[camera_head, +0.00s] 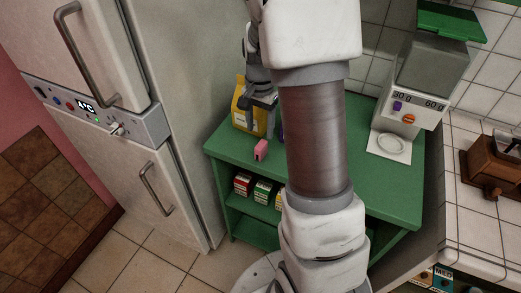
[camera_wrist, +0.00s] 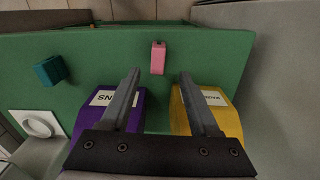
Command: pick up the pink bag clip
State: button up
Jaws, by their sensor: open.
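The pink bag clip (camera_head: 261,150) lies on the green shelf top near its front left edge, in front of the yellow bag. It also shows in the wrist view (camera_wrist: 158,58), ahead of the fingertips and roughly centred between them. My gripper (camera_head: 262,103) is open and empty; in the wrist view its two fingers (camera_wrist: 158,74) point towards the clip. The gripper is above the shelf top, and nothing lies between its fingers. My arm hides part of the shelf top in the head view.
A yellow bag (camera_wrist: 224,108) and a purple bag (camera_wrist: 93,107) stand beside the fingers. A teal block (camera_wrist: 49,70) lies left in the wrist view. A grinder (camera_head: 408,95) stands at the back right.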

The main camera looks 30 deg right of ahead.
aim_at(261, 144)
notch_tip(261, 144, down, 8)
jog(key=shift+s+d+r+b, duration=0.1)
jog(key=shift+s+r+b, duration=0.05)
jog(key=shift+b, duration=0.3)
grip_shut()
